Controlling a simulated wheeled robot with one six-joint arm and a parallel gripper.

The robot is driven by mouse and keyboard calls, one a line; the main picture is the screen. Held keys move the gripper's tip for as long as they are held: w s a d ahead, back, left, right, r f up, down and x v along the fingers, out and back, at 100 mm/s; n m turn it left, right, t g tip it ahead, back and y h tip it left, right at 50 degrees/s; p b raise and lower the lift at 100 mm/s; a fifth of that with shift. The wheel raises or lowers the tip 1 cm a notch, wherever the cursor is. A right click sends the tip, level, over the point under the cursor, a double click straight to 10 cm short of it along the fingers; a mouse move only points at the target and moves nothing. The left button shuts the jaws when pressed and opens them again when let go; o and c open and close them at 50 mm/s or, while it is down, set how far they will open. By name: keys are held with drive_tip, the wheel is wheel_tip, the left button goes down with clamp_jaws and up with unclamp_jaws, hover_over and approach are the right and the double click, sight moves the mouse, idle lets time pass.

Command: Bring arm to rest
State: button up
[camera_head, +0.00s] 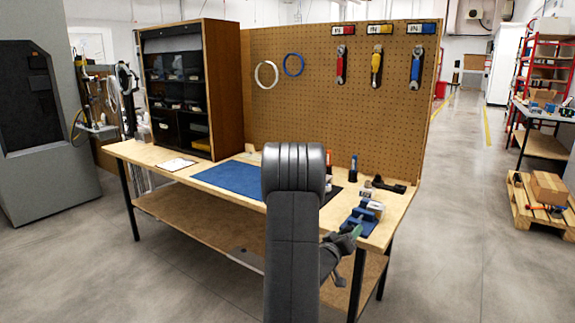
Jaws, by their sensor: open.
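My arm rises in the middle of the camera_head view, in front of the workbench (135,152). Its thick dark upper link covers part of the bench. My gripper (348,241) shows only in part, to the right of that link, near the front right edge of the bench. It is open, and I see nothing held in it. A blue vise-like device (361,218) stands on the bench corner just behind it; I cannot tell whether they touch.
A blue mat (232,179) and a clipboard (176,164) lie on the bench. A shelf cabinet (226,90) and a pegboard (330,125) with hanging tools stand at its back. A pallet (530,213) with boxes is at right. The floor between is clear.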

drive_tip(key=m+b, duration=0.2)
drive_tip(key=m, duration=0.4)
drive_tip(key=shift+f, duration=0.1)
drive_tip(key=m+b, duration=0.2)
drive_tip(key=m, duration=0.3)
drive_tip(key=shift+s, duration=0.1)
idle(0.4)
